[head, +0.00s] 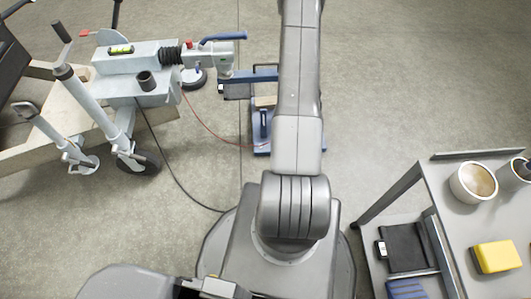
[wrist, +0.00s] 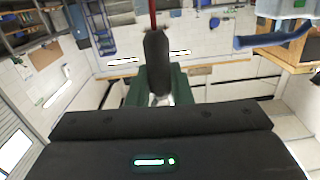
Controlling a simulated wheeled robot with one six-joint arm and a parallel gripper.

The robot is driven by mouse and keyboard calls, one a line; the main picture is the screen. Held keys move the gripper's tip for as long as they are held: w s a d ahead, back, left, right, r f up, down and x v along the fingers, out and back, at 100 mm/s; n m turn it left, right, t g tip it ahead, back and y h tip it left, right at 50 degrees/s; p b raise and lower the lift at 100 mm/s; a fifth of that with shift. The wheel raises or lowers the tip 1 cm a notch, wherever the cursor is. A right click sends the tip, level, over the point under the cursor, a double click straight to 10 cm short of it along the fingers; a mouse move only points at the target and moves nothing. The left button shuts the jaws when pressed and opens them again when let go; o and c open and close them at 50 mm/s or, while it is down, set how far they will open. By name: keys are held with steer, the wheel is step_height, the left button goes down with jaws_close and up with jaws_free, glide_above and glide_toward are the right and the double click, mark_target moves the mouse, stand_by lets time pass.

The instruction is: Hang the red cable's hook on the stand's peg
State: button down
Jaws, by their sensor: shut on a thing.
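In the wrist view, my gripper (wrist: 158,92) is shut on the dark sleeve (wrist: 157,58) of the red cable's end. The red cable (wrist: 152,14) runs up from the sleeve out of the frame. A bit of pale metal shows below the sleeve; the hook's shape cannot be made out. In the head view, the thin red cable (head: 212,129) runs from the trailer coupling to behind my arm, which hides my gripper. A blue stand (head: 262,148) is partly hidden by my arm. I cannot make out its peg.
The trailer's grey drawbar (head: 125,70) with jockey wheels is at the left, and a black cable (head: 172,168) trails on the floor. A grey cart (head: 455,200) at the right carries cups and a yellow block (head: 496,257). Floor between them is open.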

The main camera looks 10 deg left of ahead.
steer(key=s+a+f+n+g+y+b, duration=0.3)
steer(key=f+b, duration=0.1)
steer(key=f, duration=0.8)
steer(key=s+a+f+n+g+y+b, duration=0.2)
steer(key=s+a+f+g+y+b, duration=0.15)
steer(key=f, duration=0.95)
steer(key=s+a+f+n+g+y+b, duration=0.3)
steer(key=f+b, duration=0.2)
steer(key=f, duration=0.7)
steer(key=w+a+f+b, duration=0.2)
steer(key=w+a, duration=0.1)
steer(key=w, duration=0.6)
steer(key=shift+w, duration=0.3)
steer(key=shift+t, duration=0.25)
steer(key=c, duration=1.2)
jaws_free()
